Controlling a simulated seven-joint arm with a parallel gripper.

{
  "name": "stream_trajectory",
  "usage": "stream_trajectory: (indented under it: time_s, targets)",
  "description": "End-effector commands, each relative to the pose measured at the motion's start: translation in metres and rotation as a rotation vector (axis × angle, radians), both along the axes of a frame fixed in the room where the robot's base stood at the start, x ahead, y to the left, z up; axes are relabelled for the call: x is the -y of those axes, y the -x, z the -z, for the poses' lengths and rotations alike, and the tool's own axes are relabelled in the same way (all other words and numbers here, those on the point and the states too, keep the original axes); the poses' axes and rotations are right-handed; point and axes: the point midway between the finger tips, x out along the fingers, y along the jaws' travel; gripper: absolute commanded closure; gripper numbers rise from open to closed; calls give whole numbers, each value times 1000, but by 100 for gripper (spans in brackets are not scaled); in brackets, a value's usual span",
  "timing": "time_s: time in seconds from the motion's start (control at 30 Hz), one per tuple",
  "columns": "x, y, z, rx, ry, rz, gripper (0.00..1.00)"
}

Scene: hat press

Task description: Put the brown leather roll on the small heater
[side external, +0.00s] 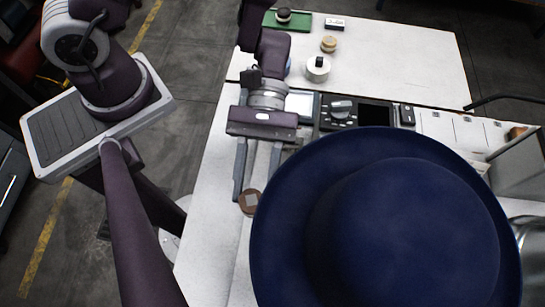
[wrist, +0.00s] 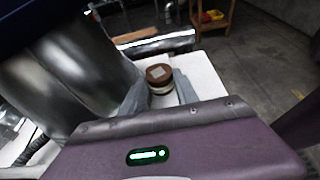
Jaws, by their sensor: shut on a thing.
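The brown leather roll (side external: 250,203) is a short round piece with a paler patch on top. It sits between the fingertips of my gripper (side external: 254,193), which is shut on it, above or at the left edge of the white table. In the wrist view the roll (wrist: 159,76) is between the two grey fingers, with a pale band below its brown top. I cannot tell for certain which thing is the small heater. A grey and black unit with a knob (side external: 342,108) stands right of my gripper, partly behind the hat.
A large blue hat (side external: 400,225) fills the front right and hides much of the table (side external: 212,215). A white round pot (side external: 317,69), a tan round piece (side external: 328,44) and a green mat (side external: 300,20) are at the back. A metal drum (wrist: 70,80) is close left in the wrist view.

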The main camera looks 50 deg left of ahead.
Motion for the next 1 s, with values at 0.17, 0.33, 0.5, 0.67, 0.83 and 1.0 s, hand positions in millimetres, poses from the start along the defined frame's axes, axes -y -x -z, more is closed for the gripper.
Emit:
stream_trajectory:
  time_s: [0.17,0.33,0.5,0.67,0.83,1.0]
  targets:
    - [0,1,38,-5,-2,0,100]
    - [0,1,72,-4,-3,-1,100]
    - [0,0,85,-1,-1,-1,100]
    - [0,0,84,-1,-1,-2,100]
    - [0,0,87,0,0,-1,54]
    - [0,0,87,-1,-1,-2,42]
